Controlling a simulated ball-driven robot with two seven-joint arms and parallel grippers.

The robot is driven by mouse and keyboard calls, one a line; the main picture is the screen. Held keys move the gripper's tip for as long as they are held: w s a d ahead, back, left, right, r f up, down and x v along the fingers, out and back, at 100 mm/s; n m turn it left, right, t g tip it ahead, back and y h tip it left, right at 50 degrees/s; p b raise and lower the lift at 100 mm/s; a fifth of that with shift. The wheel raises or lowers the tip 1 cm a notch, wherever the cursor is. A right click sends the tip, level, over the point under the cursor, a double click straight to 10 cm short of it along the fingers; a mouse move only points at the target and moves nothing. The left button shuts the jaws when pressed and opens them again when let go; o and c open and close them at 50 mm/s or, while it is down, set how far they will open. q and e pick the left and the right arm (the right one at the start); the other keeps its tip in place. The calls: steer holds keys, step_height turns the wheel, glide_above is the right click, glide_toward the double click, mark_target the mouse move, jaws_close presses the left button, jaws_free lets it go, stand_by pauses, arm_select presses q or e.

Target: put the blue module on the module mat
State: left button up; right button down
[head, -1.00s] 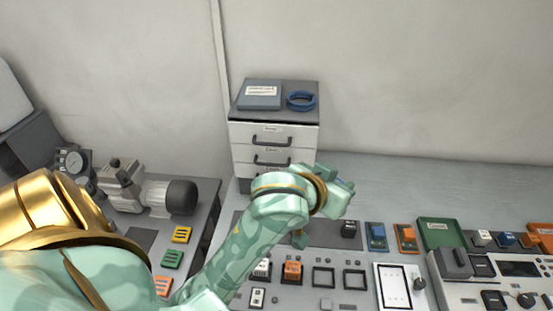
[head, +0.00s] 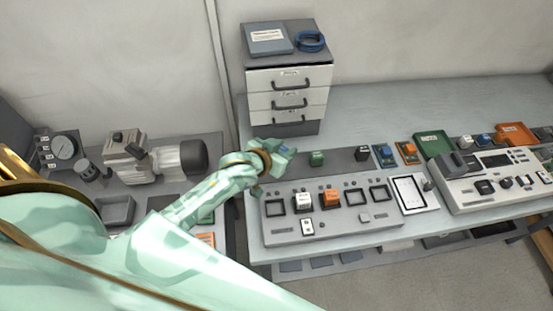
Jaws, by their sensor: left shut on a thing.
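My left gripper (head: 277,160) is over the left end of the dark module mat (head: 338,159), behind the control panel. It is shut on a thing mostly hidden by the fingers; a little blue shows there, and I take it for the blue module. Whether it touches the mat cannot be told. A green module (head: 317,158) and a black module (head: 362,153) stand on the mat to the right of the gripper. My right gripper is not in view.
The panel (head: 345,222) holds a white module (head: 303,201) and an orange module (head: 331,197); several other sockets are empty. A drawer cabinet (head: 288,90) stands behind. A compressor (head: 150,160) is on the left bench. Coloured trays and a console (head: 490,185) are at right.

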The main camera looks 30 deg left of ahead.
arm_select(q)
steer(key=a+f, duration=0.1)
steer(key=a+f+b, duration=0.1)
steer(key=f, duration=0.1)
steer(key=a+f, duration=0.1)
steer(key=f, duration=0.1)
steer(key=shift+w+a+b, duration=0.3)
steer(key=shift+w+a, duration=0.05)
steer(key=shift+w, duration=0.05)
steer(key=f, duration=0.1)
steer(key=f+b, duration=0.1)
steer(key=f, duration=0.1)
steer(key=shift+a+f+b, duration=0.3)
steer(key=shift+a, duration=0.1)
steer(key=shift+w+f, duration=0.1)
steer(key=shift+f, duration=0.05)
steer(key=shift+f, duration=0.1)
steer(key=o, duration=1)
